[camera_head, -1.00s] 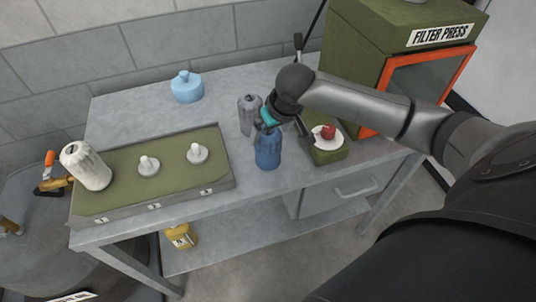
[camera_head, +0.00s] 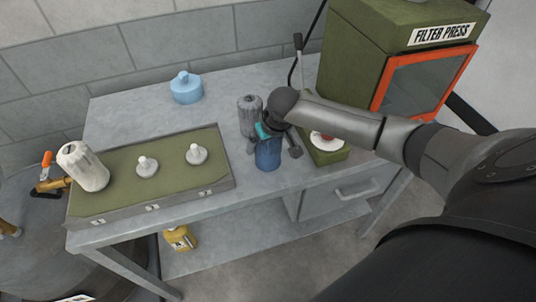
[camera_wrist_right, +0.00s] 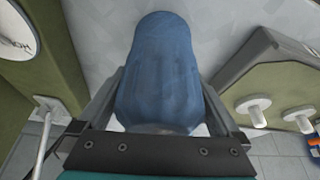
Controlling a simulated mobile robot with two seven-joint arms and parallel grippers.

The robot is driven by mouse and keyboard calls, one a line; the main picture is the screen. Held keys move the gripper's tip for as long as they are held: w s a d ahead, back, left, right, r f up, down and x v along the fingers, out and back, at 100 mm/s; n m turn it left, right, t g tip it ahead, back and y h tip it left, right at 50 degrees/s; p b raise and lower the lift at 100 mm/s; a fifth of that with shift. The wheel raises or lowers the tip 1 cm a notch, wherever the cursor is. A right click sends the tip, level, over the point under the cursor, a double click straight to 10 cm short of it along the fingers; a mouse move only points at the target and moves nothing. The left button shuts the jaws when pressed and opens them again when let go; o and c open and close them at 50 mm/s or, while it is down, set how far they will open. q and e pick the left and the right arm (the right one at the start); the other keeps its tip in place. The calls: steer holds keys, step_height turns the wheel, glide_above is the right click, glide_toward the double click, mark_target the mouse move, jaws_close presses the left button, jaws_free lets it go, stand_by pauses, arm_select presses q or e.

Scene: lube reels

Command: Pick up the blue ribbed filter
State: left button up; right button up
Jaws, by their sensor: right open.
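The blue ribbed filter (camera_head: 268,154) stands upright on the grey table near its front edge. In the right wrist view the filter (camera_wrist_right: 160,70) fills the space between the two fingers of my right gripper (camera_wrist_right: 160,105). The right gripper (camera_head: 270,142) is open around the filter, with a finger on each side. Whether the fingers touch it I cannot tell. The gripper partly hides the filter's top in the head view. My left gripper is not in view.
A grey filter (camera_head: 250,115) stands just behind. A green panel (camera_head: 115,185) with two bare posts and a white filter (camera_head: 83,166) lies left. A green box (camera_head: 328,153) is close right, beside the filter press (camera_head: 400,50). A light blue jug (camera_head: 186,87) stands at the back.

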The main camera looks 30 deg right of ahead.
steer(key=shift+c, duration=0.2)
steer(key=c, duration=1.2)
steer(key=shift+c, duration=0.2)
